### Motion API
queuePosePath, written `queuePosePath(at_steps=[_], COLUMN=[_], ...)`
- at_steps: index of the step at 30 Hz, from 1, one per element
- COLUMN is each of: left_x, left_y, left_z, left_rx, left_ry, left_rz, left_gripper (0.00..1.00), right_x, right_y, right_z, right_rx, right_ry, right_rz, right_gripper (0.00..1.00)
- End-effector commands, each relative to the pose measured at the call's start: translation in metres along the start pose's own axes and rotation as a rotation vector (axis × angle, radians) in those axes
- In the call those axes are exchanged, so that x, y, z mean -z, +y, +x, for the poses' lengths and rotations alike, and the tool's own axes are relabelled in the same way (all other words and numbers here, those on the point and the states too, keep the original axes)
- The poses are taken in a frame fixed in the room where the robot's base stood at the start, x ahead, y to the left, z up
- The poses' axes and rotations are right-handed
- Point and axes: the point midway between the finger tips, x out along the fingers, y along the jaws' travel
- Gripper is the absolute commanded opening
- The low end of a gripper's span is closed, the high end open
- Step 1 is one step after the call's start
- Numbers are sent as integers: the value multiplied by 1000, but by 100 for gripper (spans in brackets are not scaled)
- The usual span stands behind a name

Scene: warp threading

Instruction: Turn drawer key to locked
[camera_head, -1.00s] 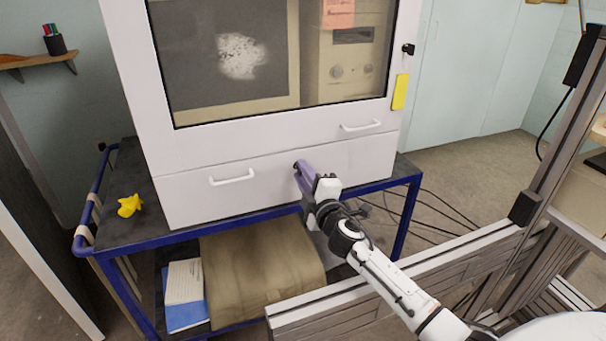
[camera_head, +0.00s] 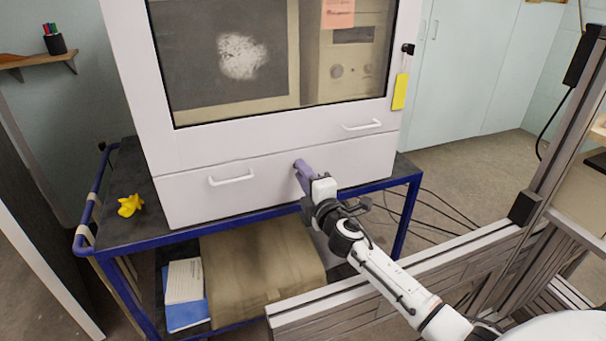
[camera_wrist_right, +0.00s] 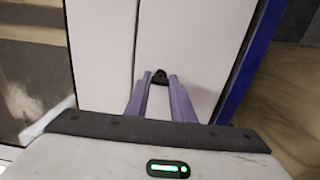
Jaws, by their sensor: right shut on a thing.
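A white cabinet with a wide drawer (camera_head: 200,199) along its lower front stands on a cart. My right gripper (camera_head: 299,165), with purple fingers, reaches the drawer front right of the drawer handle (camera_head: 231,178). In the right wrist view the gripper (camera_wrist_right: 160,78) has its fingertips close together on a small black key (camera_wrist_right: 160,74) at the drawer face. The fingers largely hide the key in the head view, and I cannot tell its exact angle. My left gripper is not in view.
The blue-framed cart (camera_head: 148,243) carries the cabinet, with a yellow object (camera_head: 130,205) on its left end. A second handle (camera_head: 361,125) is above the drawer. A metal frame rail (camera_head: 450,258) lies near my right arm.

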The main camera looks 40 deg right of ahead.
Motion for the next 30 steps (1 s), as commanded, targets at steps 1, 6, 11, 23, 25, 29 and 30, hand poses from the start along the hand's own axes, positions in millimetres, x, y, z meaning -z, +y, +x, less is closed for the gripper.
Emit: queuePosePath(at_steps=[1, 6, 11, 23, 25, 29, 30], left_x=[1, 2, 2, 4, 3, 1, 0], left_y=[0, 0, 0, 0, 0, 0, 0], left_z=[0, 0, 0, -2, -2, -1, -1], left_rx=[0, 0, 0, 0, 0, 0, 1], left_ry=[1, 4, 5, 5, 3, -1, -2], left_rz=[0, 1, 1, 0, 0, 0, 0], left_gripper=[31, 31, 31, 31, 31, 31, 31], right_x=[0, 0, 0, 0, 0, 0, 0], right_y=[0, 0, 0, -1, -2, -1, -1], right_z=[0, 0, 0, -47, -61, -83, -88], right_rx=[0, 0, 0, 2, 2, 2, 2], right_ry=[0, 0, 0, 2, 2, 0, 1], right_rz=[-3, -2, -1, -1, -1, -1, -1], right_gripper=[24, 41, 41, 41, 41, 41, 41])
